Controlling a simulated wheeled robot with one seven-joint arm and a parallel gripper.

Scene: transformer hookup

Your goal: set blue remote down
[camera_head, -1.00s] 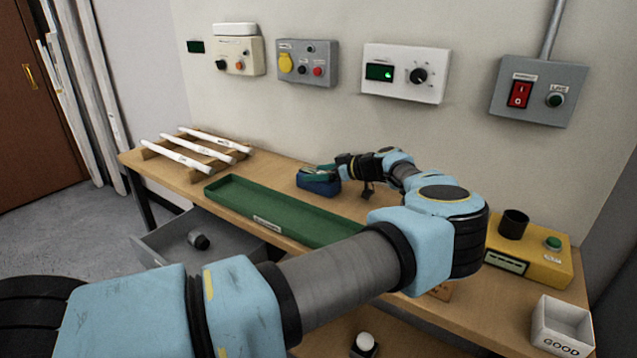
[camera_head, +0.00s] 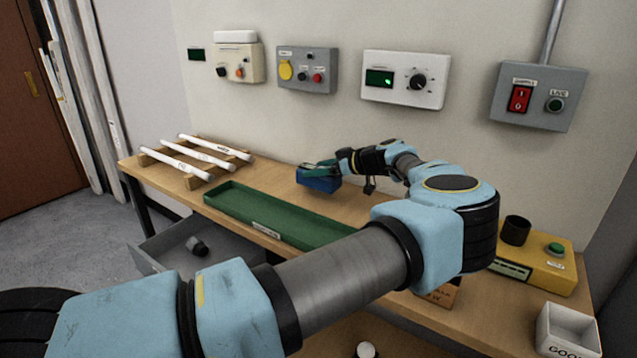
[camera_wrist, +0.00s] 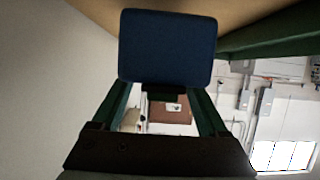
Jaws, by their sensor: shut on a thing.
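The blue remote (camera_head: 319,181) is a dark blue block at the back of the workbench, between the white tube rack and my arm. My gripper (camera_head: 322,168) is shut on it, with green fingers at its top. In the wrist view the blue remote (camera_wrist: 168,48) fills the upper middle, at the ends of the two green fingers (camera_wrist: 164,92). Its underside is hidden in the head view, and I cannot tell whether it touches the bench.
A long green tray (camera_head: 285,222) lies in front of the remote. White tubes rest on a wooden rack (camera_head: 190,180) to the left. An open grey drawer (camera_head: 160,240) juts out below. A yellow box (camera_head: 545,262) and a white GOOD bin (camera_head: 568,330) stand at the right.

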